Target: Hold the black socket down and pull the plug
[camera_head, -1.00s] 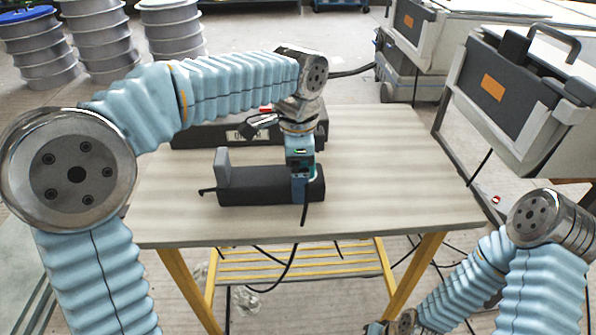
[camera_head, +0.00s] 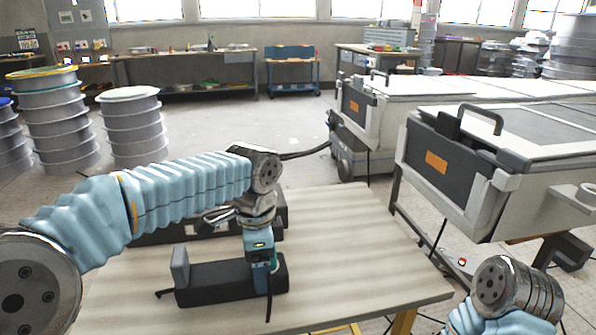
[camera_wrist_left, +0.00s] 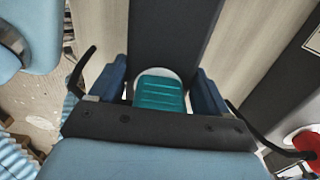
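The black socket (camera_head: 215,284) is a long dark block lying near the front of the table, with a grey upright piece (camera_head: 181,266) at its left end. My left gripper (camera_head: 262,272) points down at the socket's right end. In the left wrist view its two blue fingers (camera_wrist_left: 160,88) stand either side of a teal ribbed piece (camera_wrist_left: 160,92), seemingly the plug, with a pale round part behind it. Narrow gaps seem to show between fingers and teal piece. The black socket (camera_wrist_left: 168,35) runs away beyond it. My right gripper is out of view; only its arm shows at lower right.
A dark case (camera_head: 180,232) lies behind the socket on the table (camera_head: 340,250); a red knob (camera_wrist_left: 306,141) shows beside the gripper. The table's right side is clear. A grey machine (camera_head: 470,170) stands beyond the right edge. A thin cable hangs by the gripper.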

